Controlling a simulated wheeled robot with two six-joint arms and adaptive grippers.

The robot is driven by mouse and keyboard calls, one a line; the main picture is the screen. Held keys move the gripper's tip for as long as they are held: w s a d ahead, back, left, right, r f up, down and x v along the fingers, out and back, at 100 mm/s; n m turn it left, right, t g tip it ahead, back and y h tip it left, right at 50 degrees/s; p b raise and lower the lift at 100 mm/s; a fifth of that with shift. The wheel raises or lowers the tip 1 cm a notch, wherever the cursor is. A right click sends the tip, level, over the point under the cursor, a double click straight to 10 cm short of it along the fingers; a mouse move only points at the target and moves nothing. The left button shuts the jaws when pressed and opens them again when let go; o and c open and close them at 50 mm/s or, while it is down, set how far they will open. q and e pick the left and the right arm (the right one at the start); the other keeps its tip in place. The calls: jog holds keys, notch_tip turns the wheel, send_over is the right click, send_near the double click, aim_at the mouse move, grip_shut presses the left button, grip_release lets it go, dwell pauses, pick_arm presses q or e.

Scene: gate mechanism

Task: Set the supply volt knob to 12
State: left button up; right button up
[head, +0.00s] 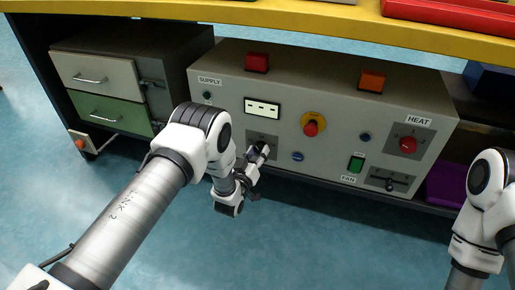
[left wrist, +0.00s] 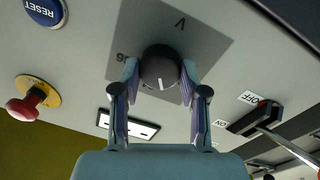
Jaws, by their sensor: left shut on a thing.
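My right gripper is out of view.
The grey panel (head: 226,98) also carries a white display (head: 262,108), a red emergency button (head: 311,128), a blue reset button (left wrist: 45,10), an OFF/ON lever (left wrist: 265,115), a green fan switch (head: 356,163) and a red heat knob (head: 408,144). A drawer unit (head: 101,80) stands left.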

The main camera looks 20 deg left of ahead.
pick_arm(q)
jog(key=n+p, duration=0.2)
jog(key=n, duration=0.2)
jog(key=shift+r+n, duration=0.1)
jog(key=shift+n, duration=0.3)
jog(key=shift+n+y+p, duration=0.3)
jog(key=shift+n+p, duration=0.4)
jog(key=shift+n, duration=0.8)
jog(key=o, duration=1.2)
jog(key=shift+c, duration=0.2)
jog(key=shift+s, duration=0.1)
jog(key=s+f, duration=0.1)
jog(key=s, duration=1)
jog(key=shift+s+a, duration=0.35)
jog(key=shift+s, duration=0.05)
